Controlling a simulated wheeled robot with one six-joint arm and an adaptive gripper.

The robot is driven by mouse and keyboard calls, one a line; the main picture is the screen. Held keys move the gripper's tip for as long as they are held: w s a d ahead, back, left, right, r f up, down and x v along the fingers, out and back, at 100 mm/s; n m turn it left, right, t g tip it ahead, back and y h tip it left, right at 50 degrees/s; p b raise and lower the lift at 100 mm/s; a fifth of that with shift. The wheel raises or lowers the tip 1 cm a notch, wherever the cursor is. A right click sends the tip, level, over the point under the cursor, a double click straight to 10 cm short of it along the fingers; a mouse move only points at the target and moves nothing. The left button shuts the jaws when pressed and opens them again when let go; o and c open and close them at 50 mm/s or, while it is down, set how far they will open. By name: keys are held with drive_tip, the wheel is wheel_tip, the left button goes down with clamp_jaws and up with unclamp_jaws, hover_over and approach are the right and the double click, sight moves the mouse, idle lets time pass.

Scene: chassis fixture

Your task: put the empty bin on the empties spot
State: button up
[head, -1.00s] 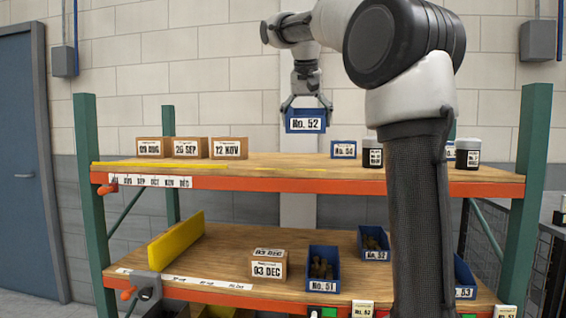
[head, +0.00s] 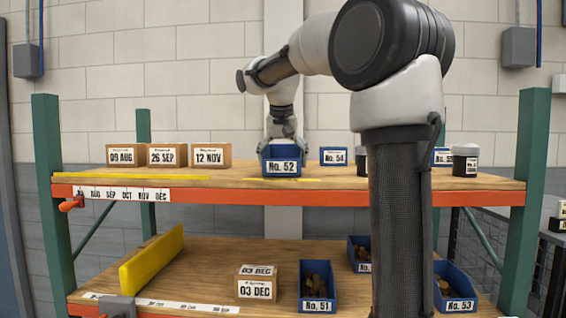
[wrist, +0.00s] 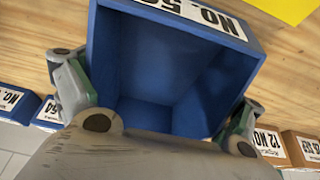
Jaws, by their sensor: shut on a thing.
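In the wrist view the bin (wrist: 165,70) shows a bare inside, with the gripper's fingers at both sides.
Cartons 09 AUG (head: 126,155), 26 SEP (head: 167,155) and 12 NOV (head: 211,155) stand left. Bin No. 54 (head: 334,156) and a dark jar (head: 465,160) stand right. The lower shelf holds carton 03 DEC (head: 256,283) and filled bins, including No. 51 (head: 317,288).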

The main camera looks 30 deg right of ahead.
drive_tip(key=shift+f, duration=0.2)
drive_tip(key=o, duration=0.8)
drive_tip(key=shift+c, duration=0.2)
drive_tip(key=shift+s+a+r, duration=0.1)
drive_tip(key=shift+r, duration=0.35)
drive_tip(key=v, duration=1.1)
drive_tip(key=s+a+f+n+y, duration=0.1)
drive_tip(key=s+f+n, duration=0.2)
drive_tip(key=s+f, duration=0.9)
drive_tip(key=s+a+f+n+y, duration=0.1)
drive_tip(key=s+a+f+n, duration=0.1)
drive_tip(key=s+f, duration=1)
wheel_tip(320, 180, down, 5)
drive_tip(key=shift+s+r+n+t+y, duration=0.1)
drive_tip(key=shift+s+n+t+y, duration=0.2)
drive_tip(key=shift+n, duration=0.6)
